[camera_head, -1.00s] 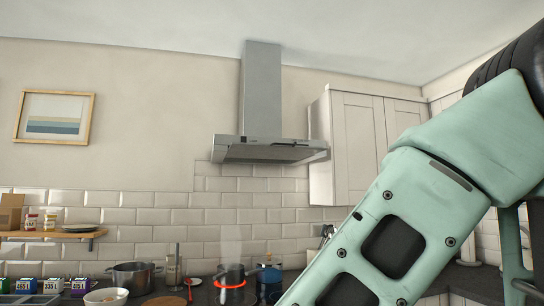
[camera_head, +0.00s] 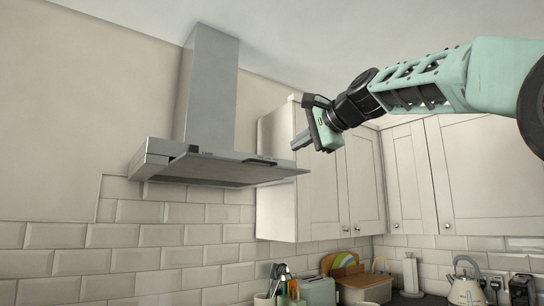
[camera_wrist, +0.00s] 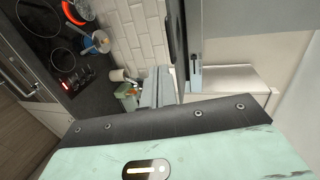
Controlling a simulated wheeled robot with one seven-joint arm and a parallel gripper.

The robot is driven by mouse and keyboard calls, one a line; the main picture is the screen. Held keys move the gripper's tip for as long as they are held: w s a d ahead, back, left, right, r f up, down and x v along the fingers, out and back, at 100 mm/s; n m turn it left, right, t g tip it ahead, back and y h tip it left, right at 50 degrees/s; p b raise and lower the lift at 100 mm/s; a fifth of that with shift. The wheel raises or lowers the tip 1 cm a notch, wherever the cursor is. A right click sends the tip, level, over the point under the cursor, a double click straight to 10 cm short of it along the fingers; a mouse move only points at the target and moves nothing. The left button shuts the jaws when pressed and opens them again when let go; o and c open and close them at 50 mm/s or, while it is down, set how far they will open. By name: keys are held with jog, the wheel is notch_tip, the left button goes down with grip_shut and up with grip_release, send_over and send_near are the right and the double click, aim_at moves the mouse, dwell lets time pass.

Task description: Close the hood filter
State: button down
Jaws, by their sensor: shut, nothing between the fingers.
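The range hood (camera_head: 210,95) is a steel chimney above a wide, shallow canopy on the wall. Its flat filter panel (camera_head: 225,176) shows from below as a grey surface under the canopy, with a dark slot and handle-like piece (camera_head: 260,161) near its right front. I cannot tell how far the panel is open. My gripper (camera_head: 297,143) is shut and empty, apart from the hood and just above and right of the canopy's right corner. In the wrist view, the fingers (camera_wrist: 157,88) are together, and the hood edge (camera_wrist: 178,40) appears as a dark strip beside them.
White wall cabinets (camera_head: 325,185) stand right of the hood, behind my gripper. Below are a kettle (camera_head: 466,283), a toaster (camera_head: 318,291) and cutting boards (camera_head: 340,263). The wrist view shows the cooktop (camera_wrist: 50,50) with pots.

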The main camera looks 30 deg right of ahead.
jog(key=r+p+x, duration=0.2)
jog(key=p+x, duration=0.2)
jog(key=x, duration=0.9)
jog(key=shift+w+d, duration=0.2)
jog(key=shift+d, duration=0.4)
jog(key=shift+f, duration=0.1)
jog(key=p, duration=0.9)
send_near(232, 172)
jog(key=w, duration=0.3)
jog(key=shift+d+f, duration=0.4)
jog(key=shift+w+p, duration=0.45)
jog(key=shift+w, duration=0.1)
jog(key=shift+f, duration=0.1)
